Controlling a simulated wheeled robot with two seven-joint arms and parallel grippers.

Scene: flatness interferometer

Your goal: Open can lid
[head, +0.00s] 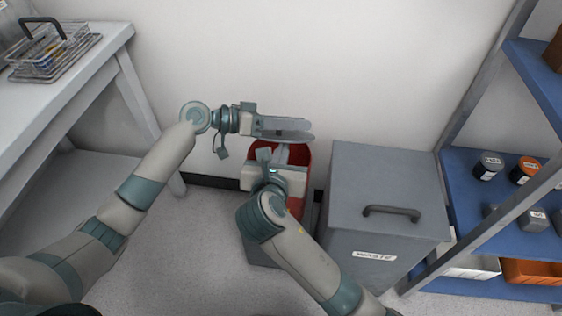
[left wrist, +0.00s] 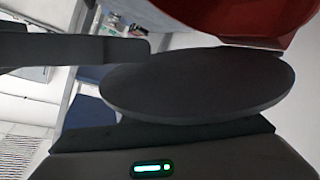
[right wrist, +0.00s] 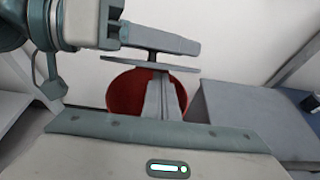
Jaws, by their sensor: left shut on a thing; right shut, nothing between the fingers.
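My left gripper (head: 308,130) is above the can, shut on the can lid. The lid, a dark round disc in the left wrist view (left wrist: 200,85), shows edge-on in the right wrist view (right wrist: 118,59), raised above the can's rim. What the left fingers pinch is partly hidden; it looks like a short stem on the lid. My right gripper (head: 283,150) is shut and empty over the can's mouth, below the left gripper. The right arm hides part of the can.
The grey cabinet (head: 375,185) with a dark handle stands close right of the can. A blue shelf (head: 470,165) with jars and bins is farther right. A table (head: 75,60) with a wire basket (head: 45,58) is at left. The wall is close behind.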

